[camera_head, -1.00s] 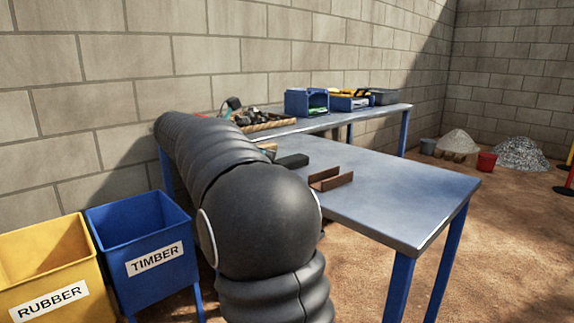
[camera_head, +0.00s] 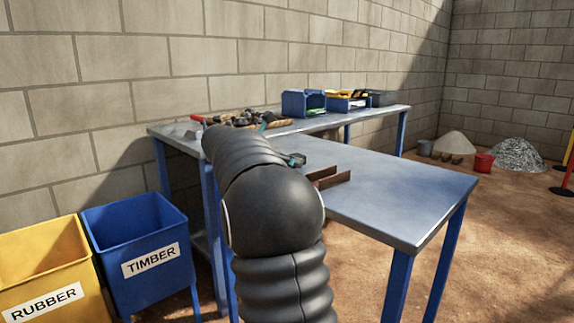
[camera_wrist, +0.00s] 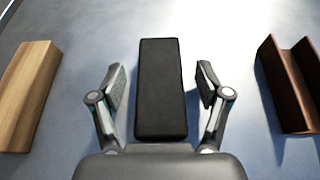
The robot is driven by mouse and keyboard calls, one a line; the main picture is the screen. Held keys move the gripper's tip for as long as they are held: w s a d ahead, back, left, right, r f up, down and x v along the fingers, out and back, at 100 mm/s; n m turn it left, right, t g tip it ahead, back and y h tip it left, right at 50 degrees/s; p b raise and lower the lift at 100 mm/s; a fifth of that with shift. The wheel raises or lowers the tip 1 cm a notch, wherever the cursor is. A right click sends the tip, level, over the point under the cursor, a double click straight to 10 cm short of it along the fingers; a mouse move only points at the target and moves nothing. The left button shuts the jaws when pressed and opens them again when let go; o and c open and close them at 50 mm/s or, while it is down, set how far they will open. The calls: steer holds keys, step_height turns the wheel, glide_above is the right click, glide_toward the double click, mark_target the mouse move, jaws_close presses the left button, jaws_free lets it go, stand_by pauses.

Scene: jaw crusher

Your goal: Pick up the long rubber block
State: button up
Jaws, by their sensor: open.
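The long rubber block (camera_wrist: 160,85) is a black bar lying on the grey-blue table top (camera_wrist: 225,35). In the wrist view it lies lengthwise between the two fingers of my gripper (camera_wrist: 161,85). The fingers are open, one on each side, with a gap to the block on both sides. My gripper holds nothing. In the head view my black arm hides most of the block, and only part of my gripper (camera_head: 296,160) shows beyond the arm, over the table.
A wooden block (camera_wrist: 28,92) lies left of the rubber block and a brown angled metal piece (camera_wrist: 293,85) lies right. A yellow RUBBER bin (camera_head: 45,255) and blue TIMBER bin (camera_head: 140,235) stand at left. Trays (camera_head: 304,103) sit on the back bench. The table's right side is clear.

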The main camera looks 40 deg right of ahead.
steer(key=shift+d+f, duration=0.1)
steer(key=shift+d, duration=0.15)
steer(key=c, duration=1.4)
steer(key=shift+o, duration=0.2)
steer(key=shift+r+p, duration=0.3)
steer(key=shift+r, duration=0.65)
step_height(320, 180, up, 2)
steer(key=shift+r+p, duration=0.2)
steer(key=shift+p, duration=0.15)
steer(key=s+r, duration=0.6)
steer(key=s, duration=0.5)
steer(key=shift+s+a+r, duration=0.25)
steer(key=shift+s+r, duration=0.1)
steer(key=shift+r, duration=0.05)
